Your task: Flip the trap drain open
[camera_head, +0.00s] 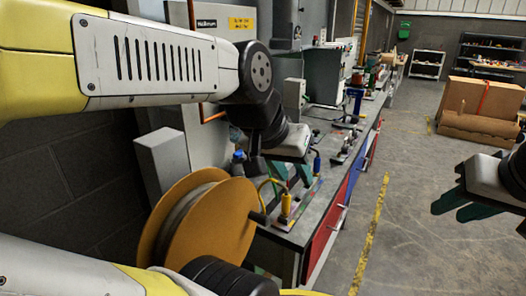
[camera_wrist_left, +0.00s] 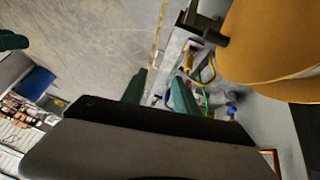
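My left gripper (camera_head: 291,176) is above the near end of the workbench, with its two green fingers apart and nothing seen between them. Its fingers also show in the left wrist view (camera_wrist_left: 159,94). Just below and in front of it stands a yellow-bodied fitting (camera_head: 286,204) with a yellow hose, also in the left wrist view (camera_wrist_left: 189,60). A blue fitting (camera_head: 317,162) stands just behind the fingers. I cannot tell which fitting is the trap drain or whether it is open. My right gripper (camera_head: 446,208) is open and empty over the floor at the right.
A large orange-flanged reel (camera_head: 210,225) stands close in front of the left gripper. The grey workbench (camera_head: 318,208) has red and blue drawers and small tools along its top. A grey box (camera_head: 163,163) is on the left. The floor to the right is clear up to cardboard boxes (camera_head: 482,107).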

